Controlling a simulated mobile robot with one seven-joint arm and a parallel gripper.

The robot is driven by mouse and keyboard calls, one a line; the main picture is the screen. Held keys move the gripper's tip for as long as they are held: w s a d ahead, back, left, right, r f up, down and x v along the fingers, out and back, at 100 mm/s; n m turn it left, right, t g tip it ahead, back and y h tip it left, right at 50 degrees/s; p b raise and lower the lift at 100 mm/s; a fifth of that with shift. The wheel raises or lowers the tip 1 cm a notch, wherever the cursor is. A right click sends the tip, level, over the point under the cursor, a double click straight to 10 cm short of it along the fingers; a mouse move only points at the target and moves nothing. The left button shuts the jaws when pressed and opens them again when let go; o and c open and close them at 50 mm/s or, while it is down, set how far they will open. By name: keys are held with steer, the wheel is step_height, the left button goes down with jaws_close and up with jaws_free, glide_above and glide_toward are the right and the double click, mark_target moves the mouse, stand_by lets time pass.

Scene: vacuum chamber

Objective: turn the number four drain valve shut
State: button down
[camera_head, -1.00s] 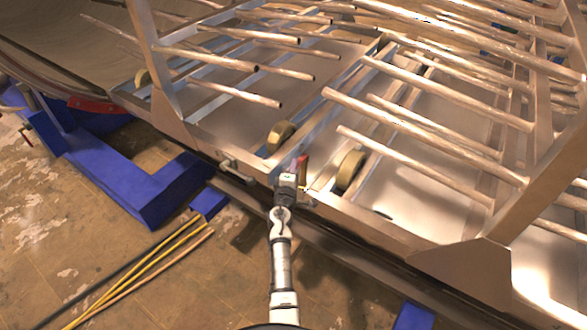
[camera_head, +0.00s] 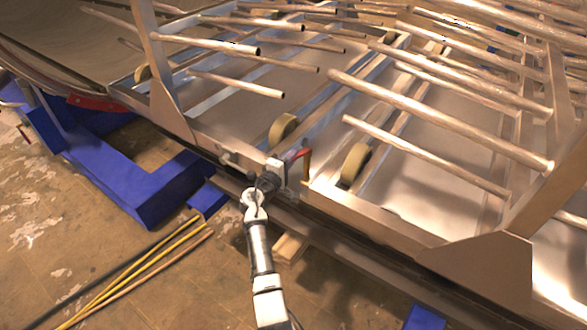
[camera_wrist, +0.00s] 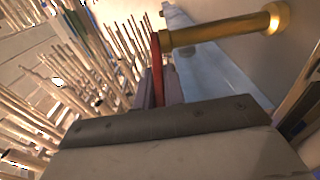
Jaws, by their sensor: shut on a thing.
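The drain valve sits on the near edge of the metal frame in the head view. It has a red lever handle (camera_head: 299,154) and a brass body (camera_head: 306,168). The handle reaches left from the top of the brass part. My gripper (camera_head: 288,164) is shut on the red handle, just left of the brass body. In the wrist view the red handle (camera_wrist: 157,68) stands between my fingers (camera_wrist: 160,92), and the brass pipe (camera_wrist: 220,33) runs right from its upper end. The handle's gripped part is hidden by the fingers. I see no readable number on the valve.
Metal tubes (camera_head: 430,115) jut over the frame behind the valve. Two tan wheels (camera_head: 284,129) (camera_head: 355,163) stand close behind it. A blue support (camera_head: 135,185) is at the left. Yellow and black rods (camera_head: 135,275) lie on the open floor.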

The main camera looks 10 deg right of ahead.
steer(key=shift+w+m+g+h+b, duration=0.2)
steer(key=shift+m+g+h+b, duration=0.2)
steer(key=shift+h, duration=0.1)
steer(key=c, duration=1.5)
jaws_free()
steer(key=shift+s+a, duration=0.1)
steer(key=shift+a, duration=0.05)
steer(key=b+v, duration=0.1)
steer(key=v, duration=1.2)
steer(key=shift+s+a+r+b, duration=0.1)
steer(key=shift+s+a+b, duration=0.1)
steer(key=shift+s+b, duration=0.1)
steer(key=shift+c, duration=0.3)
